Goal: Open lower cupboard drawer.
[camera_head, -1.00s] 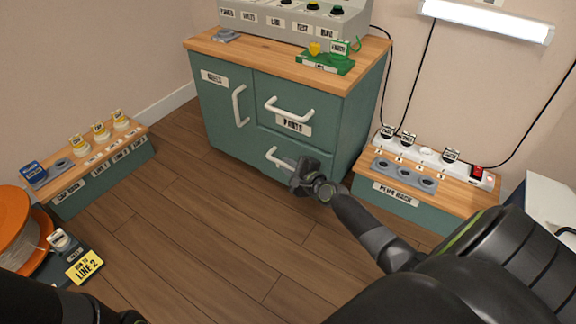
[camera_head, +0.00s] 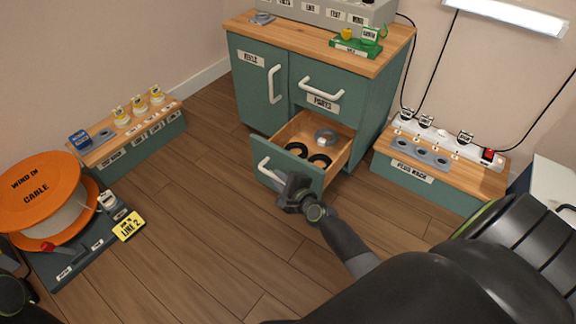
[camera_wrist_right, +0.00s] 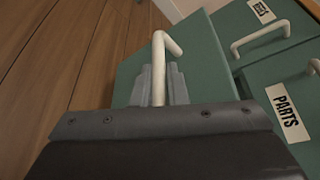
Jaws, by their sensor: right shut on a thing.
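The green cupboard (camera_head: 259,95) has a wooden top, a left door and two drawers at right. Its lower drawer (camera_head: 316,177) is pulled well out. Several dark rings and a grey ring (camera_head: 326,137) lie inside it. My right gripper (camera_head: 290,190) is at the drawer front, shut on the white handle (camera_head: 264,168). In the right wrist view the handle (camera_wrist_right: 160,70) runs between the jaws (camera_wrist_right: 158,88). The upper drawer (camera_head: 322,86), labelled PARTS, is closed. My left gripper is not clearly in view; only a dark part of my arm shows at the lower left.
A plug rack (camera_head: 430,180) with a power strip stands right of the cupboard. A low bench (camera_head: 130,141) with plugs stands at left, with an orange cable reel (camera_head: 40,185) in front. The wooden floor (camera_head: 200,240) before the drawer is clear.

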